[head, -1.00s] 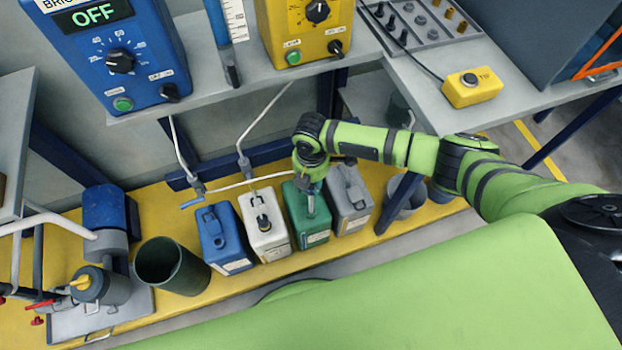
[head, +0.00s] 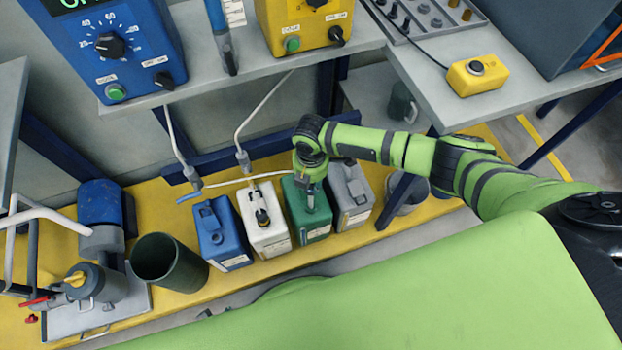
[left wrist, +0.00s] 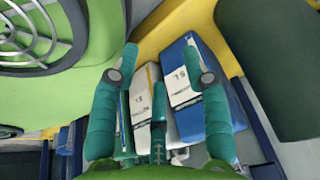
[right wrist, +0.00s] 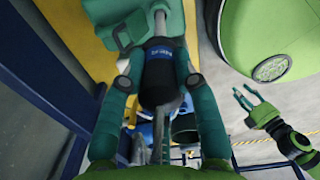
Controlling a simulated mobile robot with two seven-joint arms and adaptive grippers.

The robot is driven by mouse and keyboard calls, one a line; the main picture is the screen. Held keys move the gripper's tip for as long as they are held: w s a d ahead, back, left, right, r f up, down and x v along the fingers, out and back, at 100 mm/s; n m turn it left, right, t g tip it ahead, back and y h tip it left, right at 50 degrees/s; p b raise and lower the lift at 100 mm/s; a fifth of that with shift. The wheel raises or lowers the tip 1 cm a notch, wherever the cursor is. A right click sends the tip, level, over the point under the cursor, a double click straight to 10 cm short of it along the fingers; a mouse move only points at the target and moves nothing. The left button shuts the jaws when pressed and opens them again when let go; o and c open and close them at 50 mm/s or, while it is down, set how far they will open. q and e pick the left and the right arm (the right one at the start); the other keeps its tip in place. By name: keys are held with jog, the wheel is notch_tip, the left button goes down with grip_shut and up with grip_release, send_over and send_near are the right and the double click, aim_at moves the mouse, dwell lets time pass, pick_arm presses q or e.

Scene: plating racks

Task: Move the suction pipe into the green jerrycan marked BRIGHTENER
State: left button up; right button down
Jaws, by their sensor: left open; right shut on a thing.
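The green jerrycan (head: 309,224) stands on a yellow platform between a white and a grey jerrycan. It also shows at the top of the right wrist view (right wrist: 132,22). My right gripper (head: 312,182) is above it, shut on the suction pipe (right wrist: 160,60), which has a dark labelled sleeve. The pipe's lower end (head: 310,201) points down at the green jerrycan's top; how deep it sits is hard to tell. My left gripper (left wrist: 158,68) is open and empty, with the white and blue jerrycans beyond its fingers. The BRIGHTENER marking is not readable.
The white jerrycan (head: 272,239) has a black fitting in its top. The blue jerrycan (head: 226,243) and grey jerrycan (head: 355,213) stand at the row's ends. A dark green bin (head: 165,268) is at left. The shelf (head: 240,90) with blue and yellow control boxes overhangs behind.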

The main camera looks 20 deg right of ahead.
aim_at(311, 199)
jog(key=shift+f, duration=0.3)
jog(key=shift+f+b, duration=0.95)
jog(key=shift+f, duration=0.2)
jog(key=shift+f+b, duration=0.55)
jog(key=shift+f, duration=0.15)
jog(key=shift+f+b, duration=0.45)
jog(key=shift+f, duration=0.15)
jog(key=shift+f+b, duration=0.65)
jog(key=shift+f, duration=0.25)
pick_arm(q)
jog(key=w, duration=0.1)
jog(key=w+d+b, duration=0.1)
jog(key=w, duration=0.3)
jog(key=shift+d+f, duration=0.15)
jog(key=shift+d, duration=0.15)
pick_arm(e)
jog(key=shift+f, duration=0.95)
pick_arm(q)
jog(key=shift+f+b, duration=0.85)
jog(key=shift+b, duration=0.25)
pick_arm(e)
jog(key=shift+f, duration=1.25)
